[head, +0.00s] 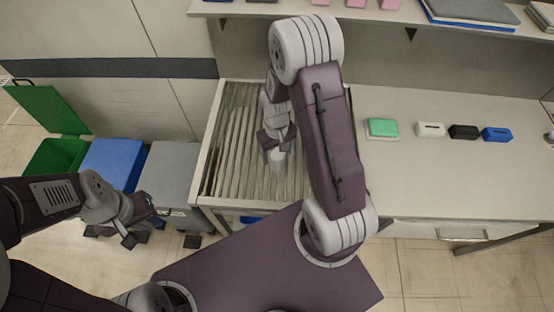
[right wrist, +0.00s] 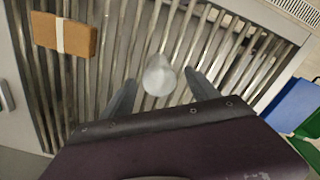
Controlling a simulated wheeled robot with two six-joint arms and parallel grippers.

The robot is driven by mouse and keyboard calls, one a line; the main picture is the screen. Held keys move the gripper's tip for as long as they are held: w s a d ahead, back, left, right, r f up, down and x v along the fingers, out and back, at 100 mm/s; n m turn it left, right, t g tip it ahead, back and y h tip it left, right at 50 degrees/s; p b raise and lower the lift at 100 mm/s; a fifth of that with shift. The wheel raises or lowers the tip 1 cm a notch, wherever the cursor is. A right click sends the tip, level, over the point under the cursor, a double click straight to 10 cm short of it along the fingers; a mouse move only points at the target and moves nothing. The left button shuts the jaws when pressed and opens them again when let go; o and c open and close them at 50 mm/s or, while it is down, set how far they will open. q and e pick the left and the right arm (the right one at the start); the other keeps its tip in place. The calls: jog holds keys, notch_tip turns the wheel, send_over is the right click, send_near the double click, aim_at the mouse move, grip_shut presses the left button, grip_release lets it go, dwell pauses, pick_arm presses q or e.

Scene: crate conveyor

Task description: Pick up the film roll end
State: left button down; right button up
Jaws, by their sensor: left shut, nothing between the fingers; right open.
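The film roll end appears as a pale, translucent, rounded piece (right wrist: 158,76) over the rollers in the right wrist view. It also shows in the head view (head: 277,158), just below my right gripper (head: 274,140). In the right wrist view my right gripper (right wrist: 160,82) is open, with one finger on each side of the pale piece and a gap on both sides. I cannot tell the height between fingertips and piece. My left gripper (head: 137,239) is shut and empty at the lower left, away from the conveyor.
The roller conveyor (head: 222,140) lies under my right arm. A brown box with a white band (right wrist: 66,36) rests on its rollers. Green, blue and grey bins (head: 112,160) stand left. A table (head: 440,180) at right carries a green box (head: 382,127) and several small cases.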

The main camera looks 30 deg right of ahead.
jog(key=f+p, duration=0.1)
jog(key=f, duration=0.3)
jog(key=shift+s+f, duration=0.1)
jog(key=shift+s, duration=0.1)
jog(key=shift+w+d+f, duration=0.15)
jog(key=shift+f, duration=0.3)
jog(key=shift+r, duration=0.1)
jog(key=c, duration=1.4)
jog(key=shift+r, duration=0.45)
jog(key=shift+c, duration=0.2)
notch_tip(320, 180, up, 3)
jog(key=shift+w+f+b, duration=0.1)
jog(key=shift+f+b, duration=0.05)
jog(key=shift+b, duration=0.3)
jog(key=s+a+r+b, duration=0.1)
jog(key=s+a+r, duration=0.6)
jog(key=s, duration=0.2)
jog(key=shift+s+a+r, duration=0.2)
jog(key=shift+s, duration=0.1)
